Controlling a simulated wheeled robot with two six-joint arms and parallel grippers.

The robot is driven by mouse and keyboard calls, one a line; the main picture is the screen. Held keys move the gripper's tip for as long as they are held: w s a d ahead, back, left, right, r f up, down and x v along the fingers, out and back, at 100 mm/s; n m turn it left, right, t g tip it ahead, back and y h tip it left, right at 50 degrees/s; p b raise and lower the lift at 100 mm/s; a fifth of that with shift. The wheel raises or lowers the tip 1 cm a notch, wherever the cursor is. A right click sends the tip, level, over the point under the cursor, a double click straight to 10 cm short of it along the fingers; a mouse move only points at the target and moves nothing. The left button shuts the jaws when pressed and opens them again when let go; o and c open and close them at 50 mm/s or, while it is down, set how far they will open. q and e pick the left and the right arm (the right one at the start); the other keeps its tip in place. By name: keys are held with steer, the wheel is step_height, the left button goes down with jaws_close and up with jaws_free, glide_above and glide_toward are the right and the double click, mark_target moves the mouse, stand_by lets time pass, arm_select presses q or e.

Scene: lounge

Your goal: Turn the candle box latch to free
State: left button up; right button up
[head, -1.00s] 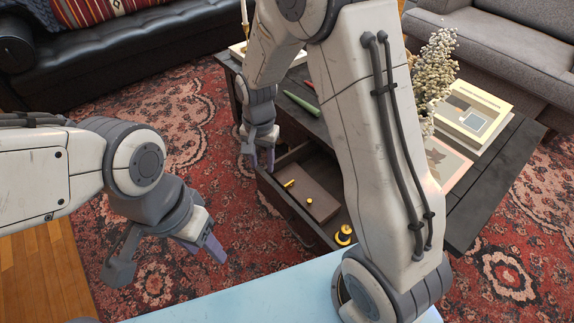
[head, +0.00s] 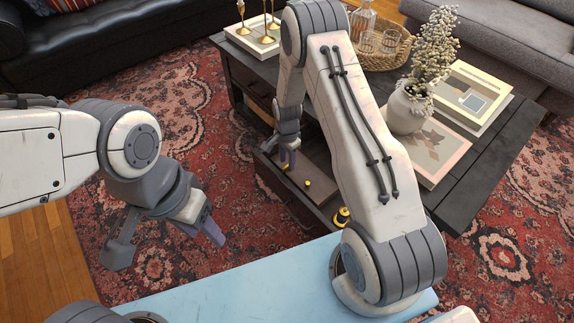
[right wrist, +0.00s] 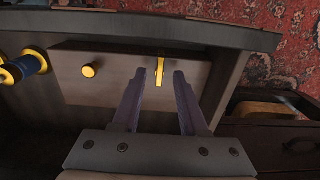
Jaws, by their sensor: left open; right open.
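The candle box (right wrist: 122,85) is a flat brown box with a yellow latch (right wrist: 160,67) and a round yellow knob (right wrist: 88,71) on its face. It lies in an open drawer and also shows in the head view (head: 317,174). My right gripper (right wrist: 158,76) is open over the box, its two fingertips on either side of the latch's near part; contact cannot be told. In the head view, the right gripper (head: 288,155) largely hides the latch. My left gripper (head: 165,241) is open and empty over the rug, left of the drawer.
The drawer (right wrist: 232,75) has raised walls close around the box. A yellow-and-dark spool-like item (right wrist: 22,68) sits at its other end. The dark table (head: 480,185) above bears a vase (head: 408,108), a basket (head: 385,58) and candlesticks (head: 268,25). The rug at left is free.

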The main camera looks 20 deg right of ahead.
steer(key=shift+f, duration=0.7)
